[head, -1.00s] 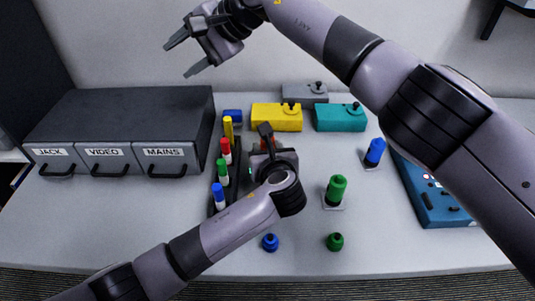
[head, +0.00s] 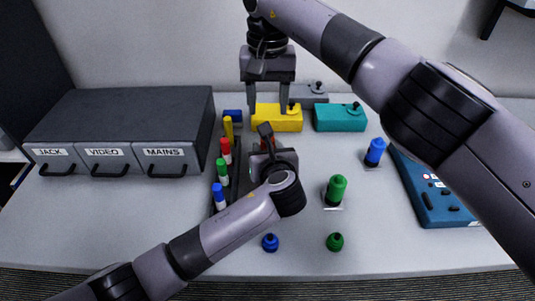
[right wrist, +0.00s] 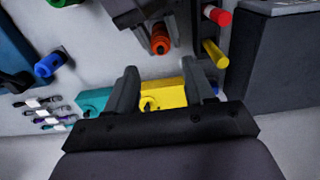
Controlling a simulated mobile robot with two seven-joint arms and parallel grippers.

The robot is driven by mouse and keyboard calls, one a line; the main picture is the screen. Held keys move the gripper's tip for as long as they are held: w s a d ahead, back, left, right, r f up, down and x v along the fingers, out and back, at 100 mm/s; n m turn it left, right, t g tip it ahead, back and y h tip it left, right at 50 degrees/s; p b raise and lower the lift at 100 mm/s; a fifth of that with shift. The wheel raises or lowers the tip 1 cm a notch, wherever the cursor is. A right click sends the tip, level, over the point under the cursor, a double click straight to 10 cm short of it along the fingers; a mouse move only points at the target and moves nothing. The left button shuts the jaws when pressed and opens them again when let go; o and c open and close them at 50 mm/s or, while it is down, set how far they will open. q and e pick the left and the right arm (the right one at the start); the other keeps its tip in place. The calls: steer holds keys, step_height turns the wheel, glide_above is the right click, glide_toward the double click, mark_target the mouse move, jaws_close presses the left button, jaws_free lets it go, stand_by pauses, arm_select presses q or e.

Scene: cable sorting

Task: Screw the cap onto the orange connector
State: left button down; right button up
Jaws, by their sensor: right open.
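The orange connector (right wrist: 160,42) shows in the right wrist view beside my left gripper. In the head view it is mostly hidden behind that gripper. My left gripper (head: 266,140) is low over the middle of the table at the connector; whether its jaws are shut on it I cannot tell. I cannot make out an orange cap.
A green connector (head: 336,190) and a blue one (head: 374,151) stand to the right. Blue (head: 270,242) and green (head: 335,242) caps lie near the front edge. A teal box (head: 340,120) and dark drawers (head: 125,115) flank the area.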

steer(key=shift+f, duration=4.05)
steer(key=shift+c, duration=0.3)
jaws_close()
steer(key=shift+o, duration=0.8)
jaws_free()
steer(key=shift+r, duration=0.1)
steer(key=shift+r, duration=2.25)
